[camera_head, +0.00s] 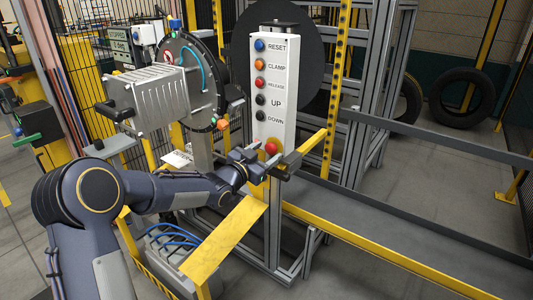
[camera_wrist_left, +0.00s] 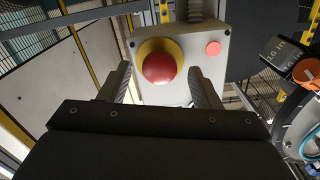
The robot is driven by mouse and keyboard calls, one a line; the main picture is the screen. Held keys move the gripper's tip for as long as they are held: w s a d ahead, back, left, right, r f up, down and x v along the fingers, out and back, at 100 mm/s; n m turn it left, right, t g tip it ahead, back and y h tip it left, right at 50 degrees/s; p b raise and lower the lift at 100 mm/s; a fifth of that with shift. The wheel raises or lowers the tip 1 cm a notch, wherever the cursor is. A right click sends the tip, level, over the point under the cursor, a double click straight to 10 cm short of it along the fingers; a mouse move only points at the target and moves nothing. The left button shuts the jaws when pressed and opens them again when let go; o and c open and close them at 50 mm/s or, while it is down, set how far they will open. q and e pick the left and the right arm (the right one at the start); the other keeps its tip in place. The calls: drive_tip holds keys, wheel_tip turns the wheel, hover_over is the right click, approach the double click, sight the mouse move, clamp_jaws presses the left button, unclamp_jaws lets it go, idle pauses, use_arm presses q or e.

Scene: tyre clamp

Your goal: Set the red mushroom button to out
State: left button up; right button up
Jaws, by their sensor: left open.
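The red mushroom button (camera_head: 271,148) sits at the bottom of the white control panel (camera_head: 275,85), below the buttons labelled RESET, CLAMP, RELEASE, UP and DOWN. In the left wrist view the red mushroom button (camera_wrist_left: 159,67) shows as a red dome on a yellow ring (camera_wrist_left: 146,48). My left gripper (camera_head: 270,164) is at the lower end of the panel, close to the button. In the left wrist view its open fingers (camera_wrist_left: 160,88) stand to either side of the button, with visible space between. Whether the button is in or out I cannot tell. My right gripper does not show.
A yellow rail (camera_head: 305,148) runs beside the panel. A yellow plate (camera_head: 225,240) lies below my left arm. A grey finned machine housing (camera_head: 155,98) stands left of the panel. A smaller red button (camera_wrist_left: 213,48) is beside the mushroom button. Tyres (camera_head: 462,97) stand at the back right.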

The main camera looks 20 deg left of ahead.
use_arm(q)
drive_tip(key=shift+w+d, duration=0.15)
drive_tip(key=shift+w, duration=0.2)
clamp_jaws()
drive_tip(key=shift+s+a+f+b, duration=0.1)
drive_tip(key=shift+s+a+b, duration=0.1)
drive_tip(key=shift+s+b, duration=0.15)
drive_tip(key=shift+s+a, duration=0.15)
drive_tip(key=shift+s, duration=0.55)
unclamp_jaws()
drive_tip(key=shift+s, duration=0.1)
